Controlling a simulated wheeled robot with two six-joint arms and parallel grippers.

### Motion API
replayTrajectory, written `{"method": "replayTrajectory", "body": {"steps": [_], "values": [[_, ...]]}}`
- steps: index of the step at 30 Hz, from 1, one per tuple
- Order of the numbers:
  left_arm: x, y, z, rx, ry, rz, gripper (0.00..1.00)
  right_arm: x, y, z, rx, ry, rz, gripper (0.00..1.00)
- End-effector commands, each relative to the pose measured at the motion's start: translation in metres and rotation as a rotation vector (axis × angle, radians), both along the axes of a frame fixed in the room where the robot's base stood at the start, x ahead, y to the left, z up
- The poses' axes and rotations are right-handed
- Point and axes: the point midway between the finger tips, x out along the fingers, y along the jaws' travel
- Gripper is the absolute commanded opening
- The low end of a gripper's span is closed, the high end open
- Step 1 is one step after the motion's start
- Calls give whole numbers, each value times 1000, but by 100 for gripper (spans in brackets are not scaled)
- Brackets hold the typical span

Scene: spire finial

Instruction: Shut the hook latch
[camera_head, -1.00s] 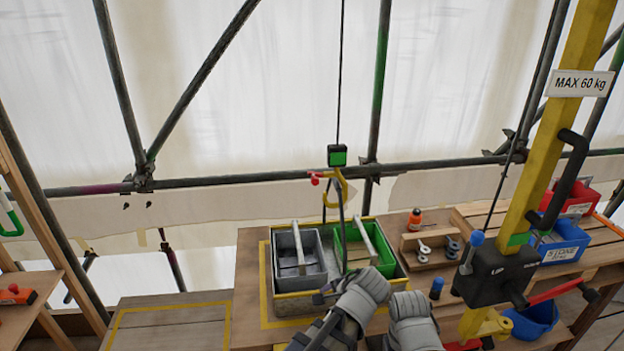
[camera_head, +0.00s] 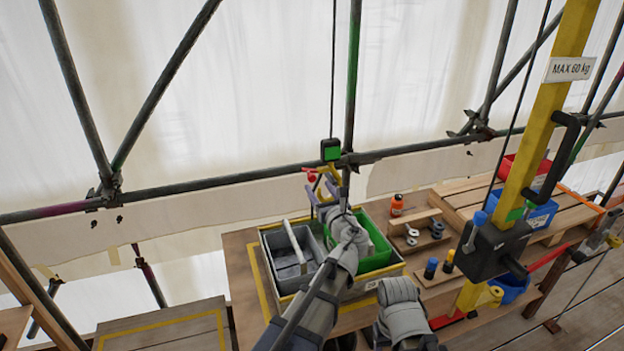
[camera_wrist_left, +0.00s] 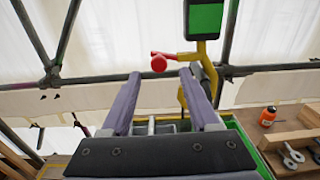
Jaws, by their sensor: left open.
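The yellow hook (camera_head: 334,176) hangs below a black block with a green face (camera_head: 331,149). Its red-knobbed latch lever (camera_head: 310,174) sticks out to the left. In the left wrist view the red knob (camera_wrist_left: 158,63) is above and beyond my fingertips, and the yellow hook (camera_wrist_left: 203,50) is behind the right finger. My left gripper (camera_head: 326,190) is open, with its purple-grey fingers spread just below the lever. The fingers partly hide the lower hook. My right gripper is not in view; only part of my right arm shows.
Below the hook, a yellow-rimmed tray (camera_head: 282,298) holds a grey bin (camera_head: 285,268) and a green bin (camera_head: 378,262). An orange bottle (camera_head: 397,206) and a wooden block with metal shackles stand right. A yellow post (camera_head: 548,120) rises farther right. Scaffold tubes cross behind.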

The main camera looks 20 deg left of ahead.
Motion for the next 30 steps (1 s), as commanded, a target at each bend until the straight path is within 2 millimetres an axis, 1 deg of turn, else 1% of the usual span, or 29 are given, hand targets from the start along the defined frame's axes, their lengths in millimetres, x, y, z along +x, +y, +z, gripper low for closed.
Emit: {"method": "replayTrajectory", "body": {"steps": [1, 3, 10, 15, 24, 30], "values": [[10, 5, 0, -1, -1, 3, 61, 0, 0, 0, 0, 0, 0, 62], [19, 12, 0, -1, 0, 4, 61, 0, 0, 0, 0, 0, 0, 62], [44, 29, 0, -2, 0, 2, 61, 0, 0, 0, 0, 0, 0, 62], [51, 34, 0, -3, -1, 2, 61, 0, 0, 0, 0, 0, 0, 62], [51, 35, 0, -3, -1, 2, 61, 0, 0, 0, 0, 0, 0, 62], [51, 35, 0, -3, -1, 2, 39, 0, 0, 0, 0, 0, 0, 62]]}}
